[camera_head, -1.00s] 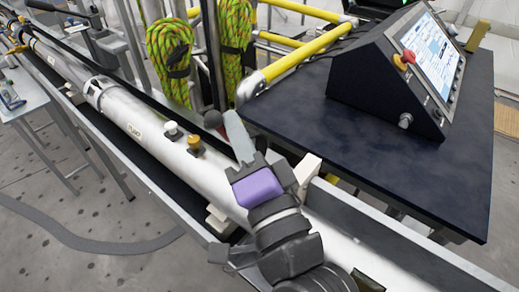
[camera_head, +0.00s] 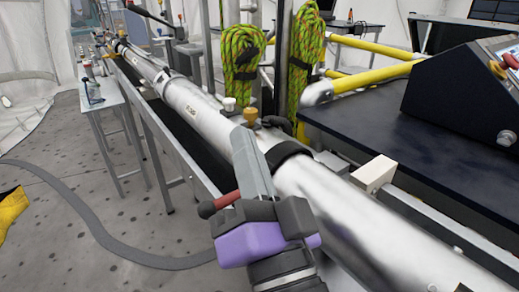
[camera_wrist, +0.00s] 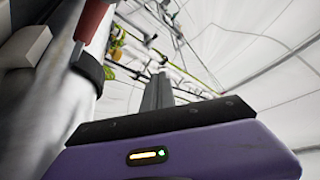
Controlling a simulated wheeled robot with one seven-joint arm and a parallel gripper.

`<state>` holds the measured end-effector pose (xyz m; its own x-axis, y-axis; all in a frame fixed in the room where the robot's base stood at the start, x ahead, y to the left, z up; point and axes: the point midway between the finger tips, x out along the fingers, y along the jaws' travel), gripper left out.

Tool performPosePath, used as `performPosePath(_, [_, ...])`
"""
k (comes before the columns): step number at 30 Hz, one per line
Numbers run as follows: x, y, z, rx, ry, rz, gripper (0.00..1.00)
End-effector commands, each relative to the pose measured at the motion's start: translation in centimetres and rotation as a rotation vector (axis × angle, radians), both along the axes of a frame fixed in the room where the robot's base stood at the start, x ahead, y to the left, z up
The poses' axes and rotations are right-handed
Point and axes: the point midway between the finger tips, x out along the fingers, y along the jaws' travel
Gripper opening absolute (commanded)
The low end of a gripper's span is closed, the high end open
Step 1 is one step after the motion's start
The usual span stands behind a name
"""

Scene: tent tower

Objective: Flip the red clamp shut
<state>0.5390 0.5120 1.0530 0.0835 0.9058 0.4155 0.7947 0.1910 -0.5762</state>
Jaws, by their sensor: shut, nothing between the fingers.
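The red clamp's handle (camera_head: 219,203), a short red lever with a dark red rounded end, shows left of my gripper in the head view. Its inner end is hidden behind my gripper. In the wrist view a blurred red part (camera_wrist: 92,20) at the upper left looks like the same handle. A black band (camera_head: 289,152) wraps the silver tube (camera_head: 345,215) just right of my fingers. My gripper (camera_head: 240,135) is shut and empty, its grey fingers pointing up and away across the tube. The closed fingers also show in the wrist view (camera_wrist: 159,78). I cannot tell whether they touch the handle.
A white block (camera_head: 373,174) sits beside the tube at the right. The dark table (camera_head: 370,135) with a console (camera_head: 465,100) stands behind it. Green rope coils (camera_head: 242,57) hang at the back. A small brass knob (camera_head: 251,115) stands on the tube.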

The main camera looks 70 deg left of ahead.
Motion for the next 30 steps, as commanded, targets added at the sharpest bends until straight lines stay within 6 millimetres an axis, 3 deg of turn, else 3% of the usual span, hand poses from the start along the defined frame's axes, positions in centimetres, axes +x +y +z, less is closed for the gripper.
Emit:
performPosePath(3, [-0.6,-0.1,-1.2,-0.001,0.001,0.000,0.00])
performPosePath(10, [-1.1,-0.3,-2.1,0.000,0.002,0.001,0.00])
performPosePath(30, [-1.2,-0.3,-1.8,-0.001,0.001,0.000,0.00])
